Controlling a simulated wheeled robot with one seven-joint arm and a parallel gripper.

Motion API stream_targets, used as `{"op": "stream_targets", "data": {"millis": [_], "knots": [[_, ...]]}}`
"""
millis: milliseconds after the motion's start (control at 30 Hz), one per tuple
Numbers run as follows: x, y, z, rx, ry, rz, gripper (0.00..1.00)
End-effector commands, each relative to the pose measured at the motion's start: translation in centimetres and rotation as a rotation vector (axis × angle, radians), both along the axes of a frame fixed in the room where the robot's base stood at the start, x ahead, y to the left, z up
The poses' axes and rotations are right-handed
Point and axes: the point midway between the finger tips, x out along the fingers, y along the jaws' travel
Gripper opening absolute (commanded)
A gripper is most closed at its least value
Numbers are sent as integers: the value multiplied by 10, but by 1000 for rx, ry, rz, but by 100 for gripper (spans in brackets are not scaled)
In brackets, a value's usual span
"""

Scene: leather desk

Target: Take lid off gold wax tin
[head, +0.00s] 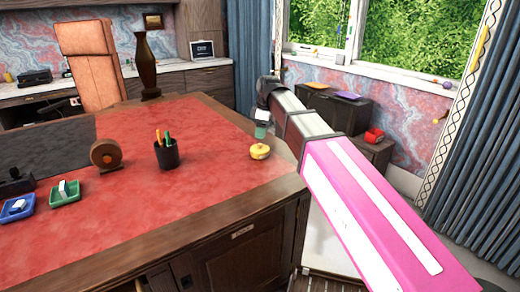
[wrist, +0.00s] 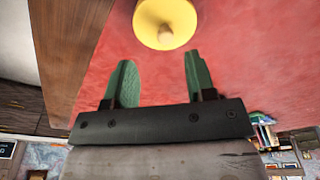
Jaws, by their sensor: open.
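The gold wax tin (head: 260,152) stands upright on the red leather desk top near its right corner, with its lid on and a small knob on top. In the wrist view the round yellow lid (wrist: 152,20) is at the top edge, partly cut off, with its knob (wrist: 165,33) showing. My gripper (head: 261,132) is just above the tin in the head view. In the wrist view its two green fingers (wrist: 158,75) are apart with nothing between them. The tin lies beyond the fingertips and does not appear to be touched.
On the red desk top (head: 210,180) stand a black pen cup (head: 167,154), a round brown wooden object (head: 105,155), a green tray (head: 64,198) and a blue tray (head: 15,210). A tall brown vase (head: 146,65) is at the back. The leather around the tin is clear.

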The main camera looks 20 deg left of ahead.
Motion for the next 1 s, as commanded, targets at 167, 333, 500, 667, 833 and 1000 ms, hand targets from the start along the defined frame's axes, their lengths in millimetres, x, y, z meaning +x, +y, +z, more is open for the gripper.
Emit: {"op": "stream_targets", "data": {"millis": [167,333,500,667,833,1000], "knots": [[-5,-1,-17,-1,3,0,50],[-7,0,-39,-1,3,0,50],[-7,2,-50,0,0,0,50],[-7,2,-50,0,0,0,50],[-7,2,-50,0,0,0,2],[-7,2,-50,0,0,0,0]]}}
